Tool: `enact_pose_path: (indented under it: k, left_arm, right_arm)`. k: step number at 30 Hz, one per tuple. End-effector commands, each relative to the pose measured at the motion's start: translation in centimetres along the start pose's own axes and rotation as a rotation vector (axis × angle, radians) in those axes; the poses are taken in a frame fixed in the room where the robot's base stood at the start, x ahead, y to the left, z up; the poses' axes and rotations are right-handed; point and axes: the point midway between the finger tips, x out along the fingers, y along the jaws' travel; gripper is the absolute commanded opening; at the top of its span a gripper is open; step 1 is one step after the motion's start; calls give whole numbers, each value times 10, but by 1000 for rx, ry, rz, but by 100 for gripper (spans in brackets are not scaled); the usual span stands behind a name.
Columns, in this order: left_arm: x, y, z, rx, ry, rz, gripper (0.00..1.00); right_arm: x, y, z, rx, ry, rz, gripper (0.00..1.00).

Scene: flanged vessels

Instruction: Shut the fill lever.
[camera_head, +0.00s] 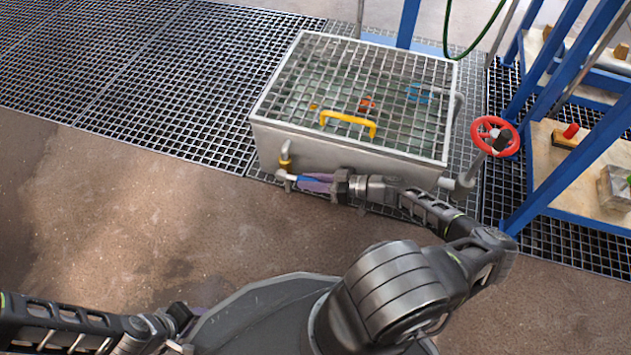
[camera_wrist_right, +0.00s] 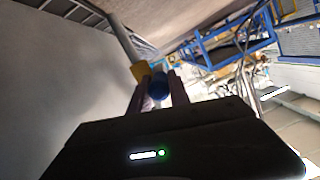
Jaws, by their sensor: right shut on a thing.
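The fill lever (camera_head: 308,181) is a blue handle on a small valve with a brass-yellow body (camera_head: 286,163), low on the front left of the grated tank. In the right wrist view its rounded blue end (camera_wrist_right: 158,85) sits between my fingers, with the yellow valve part (camera_wrist_right: 140,71) just beyond. My right gripper (camera_head: 312,184) reaches in from the right and is shut on the lever. The fingers partly cover it. My left gripper (camera_head: 180,322) is low at the left, away from the tank; its jaws are unclear.
The tank (camera_head: 300,147) has a grated lid with a yellow handle (camera_head: 348,121). A red handwheel (camera_head: 494,136) stands at its right. A blue-framed bench (camera_head: 548,175) with small items is farther right. The brown floor (camera_head: 130,210) at the left is clear.

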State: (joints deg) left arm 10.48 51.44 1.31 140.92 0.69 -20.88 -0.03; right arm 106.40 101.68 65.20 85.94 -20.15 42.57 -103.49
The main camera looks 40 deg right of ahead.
Motion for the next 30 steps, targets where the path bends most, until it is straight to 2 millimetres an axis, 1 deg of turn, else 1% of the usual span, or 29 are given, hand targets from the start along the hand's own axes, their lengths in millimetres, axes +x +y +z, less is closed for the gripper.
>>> enact_pose_path:
  k: [1, 3, 10, 19, 20, 27, 28, 30]
  left_arm:
    - [1, 0, 0, 0, 0, 0, 36]
    - [1, 0, 0, 0, 0, 0, 36]
    - [1, -1, 0, 0, 0, 0, 36]
    - [2, -1, 0, -1, 0, 0, 36]
    - [2, -1, 0, -1, 0, 0, 36]
    - [1, -1, 0, -1, 0, 0, 36]
    - [1, -1, 0, -1, 0, 0, 36]
    - [1, -1, 0, -1, 0, 0, 36]
  right_arm:
    - [2, 3, 5, 1, 14, 3, 0]
    - [3, 4, 6, -1, 36, -4, 0]
    - [5, 5, 8, -5, 68, -15, 0]
    - [6, 5, 9, -6, 68, -15, 0]
    - [6, 5, 9, -6, 68, -15, 24]
    - [5, 4, 7, -5, 70, -18, 43]
    - [5, 4, 7, -5, 70, -18, 45]
    - [5, 4, 7, -5, 71, -18, 45]
